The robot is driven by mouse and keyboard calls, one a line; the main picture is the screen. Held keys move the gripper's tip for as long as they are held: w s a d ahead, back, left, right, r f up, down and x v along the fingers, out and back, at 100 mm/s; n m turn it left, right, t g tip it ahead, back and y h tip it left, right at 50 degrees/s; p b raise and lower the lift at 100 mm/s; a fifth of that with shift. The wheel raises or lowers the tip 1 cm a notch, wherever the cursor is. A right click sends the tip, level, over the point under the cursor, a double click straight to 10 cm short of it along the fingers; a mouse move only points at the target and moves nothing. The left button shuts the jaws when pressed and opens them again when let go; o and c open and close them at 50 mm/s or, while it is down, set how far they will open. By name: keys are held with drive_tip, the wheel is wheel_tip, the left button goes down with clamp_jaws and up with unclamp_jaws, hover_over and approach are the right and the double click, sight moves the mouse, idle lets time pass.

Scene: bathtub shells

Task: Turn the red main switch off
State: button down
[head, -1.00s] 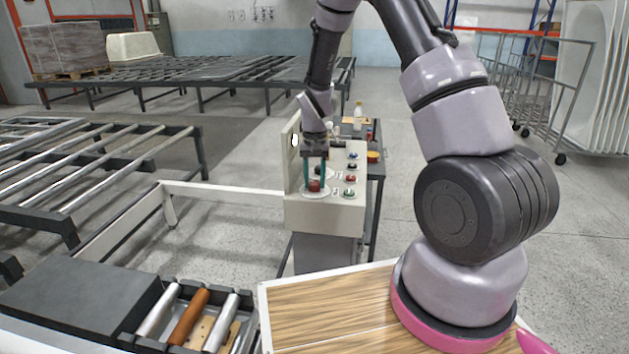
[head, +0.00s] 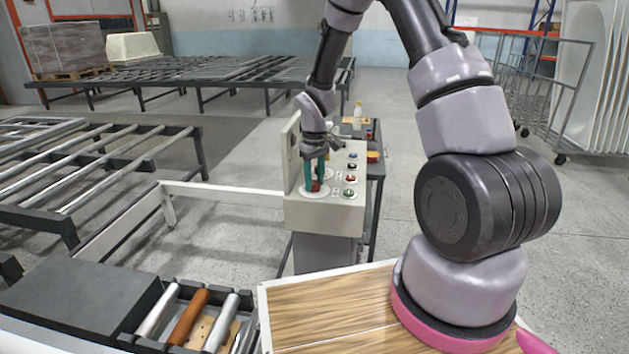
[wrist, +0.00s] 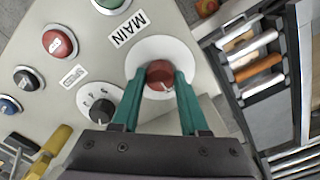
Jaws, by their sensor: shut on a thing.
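The red main switch (wrist: 160,76) is a round red knob on a white disc, beside a label reading MAIN (wrist: 128,29) in the wrist view. In the head view the red switch (head: 316,186) sits on the sloped top of the pale control box (head: 325,212). My gripper (wrist: 158,95) has its green fingers on either side of the red knob, shut on it. In the head view my gripper (head: 315,182) reaches down onto the switch from above and looks turned. Part of the knob is hidden by the fingers.
Beside the switch are a black selector knob (wrist: 101,103), a red button (wrist: 60,41), a green button (head: 348,194) and several others. Roller conveyors (head: 90,165) stand at the left.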

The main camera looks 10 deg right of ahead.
sight(315, 183)
idle(0.4)
drive_tip(key=shift+c, duration=2.1)
unclamp_jaws()
wheel_tip(315, 183, up, 11)
drive_tip(key=shift+f, duration=0.1)
